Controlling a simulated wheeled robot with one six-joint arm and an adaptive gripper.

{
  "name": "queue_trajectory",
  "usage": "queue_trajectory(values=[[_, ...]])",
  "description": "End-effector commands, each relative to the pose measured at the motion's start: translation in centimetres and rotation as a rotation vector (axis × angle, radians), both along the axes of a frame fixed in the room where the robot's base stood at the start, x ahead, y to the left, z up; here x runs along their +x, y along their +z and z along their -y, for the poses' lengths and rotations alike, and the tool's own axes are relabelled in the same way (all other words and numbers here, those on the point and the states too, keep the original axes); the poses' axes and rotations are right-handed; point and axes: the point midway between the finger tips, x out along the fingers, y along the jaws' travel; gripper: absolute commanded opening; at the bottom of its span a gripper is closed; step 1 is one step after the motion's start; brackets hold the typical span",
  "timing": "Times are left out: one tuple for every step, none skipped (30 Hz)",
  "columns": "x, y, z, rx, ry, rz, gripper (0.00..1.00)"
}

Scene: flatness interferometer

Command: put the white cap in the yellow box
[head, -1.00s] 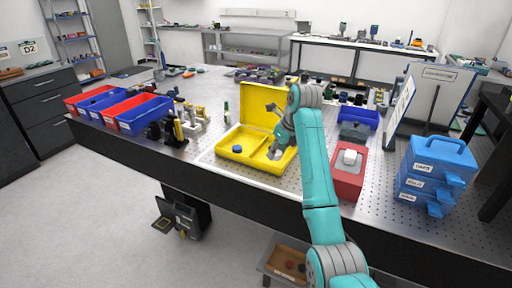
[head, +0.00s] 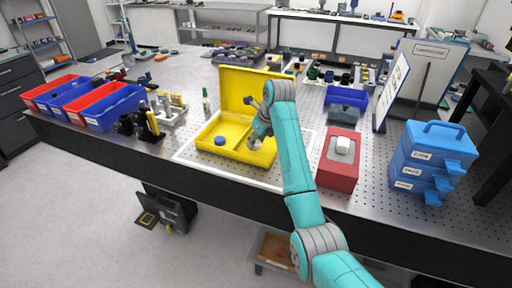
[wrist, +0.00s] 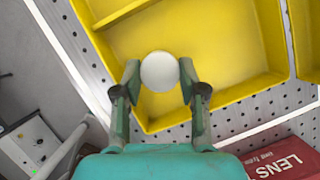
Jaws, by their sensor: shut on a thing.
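The white cap (wrist: 160,72) is round and sits between the two fingertips of my gripper (wrist: 159,76) in the wrist view. My gripper is shut on it. The yellow box (head: 212,130) stands on the table with its lid open behind it. In the head view my gripper (head: 255,143) is over the right compartment of the box. The wrist view shows the cap over the yellow floor (wrist: 215,50) of that compartment, close to its near wall. How high the cap is above the floor I cannot tell. A blue cap (head: 219,140) lies in the left compartment.
A red box (head: 338,172) with a pale block on top stands right of the yellow box. Blue stacked drawers (head: 430,165) stand farther right. A dark optical mount (head: 147,125) and red and blue bins (head: 112,112) stand to the left.

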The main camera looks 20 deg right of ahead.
Motion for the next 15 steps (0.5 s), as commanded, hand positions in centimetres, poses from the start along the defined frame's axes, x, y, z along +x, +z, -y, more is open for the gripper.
queue_trajectory(values=[[0.0,-0.6,0.0,0.000,-0.001,-0.002,0.28],[0.0,-1.0,0.0,0.000,-0.001,-0.002,0.28],[0.0,-1.6,0.0,0.000,-0.001,-0.002,0.28],[-0.1,-2.1,0.0,0.000,0.000,-0.004,0.28],[-0.1,-2.5,0.0,0.000,0.000,-0.004,0.28],[0.0,-2.9,0.0,0.000,-0.001,-0.002,0.28],[0.0,-3.0,0.0,0.001,-0.001,-0.002,0.28],[0.0,-3.1,0.0,0.000,0.000,-0.001,0.28],[0.0,-3.1,0.0,0.000,0.000,0.000,0.28],[0.0,-3.1,0.0,0.000,0.000,0.000,0.28],[0.0,-3.1,0.0,0.000,0.000,0.000,0.28],[0.0,-3.1,0.0,0.000,0.000,0.000,0.28],[0.0,-3.1,0.0,0.000,0.000,0.000,0.28],[0.0,-3.1,0.0,0.000,0.000,0.000,0.28],[0.0,-3.2,0.0,0.000,0.000,0.000,0.28]])
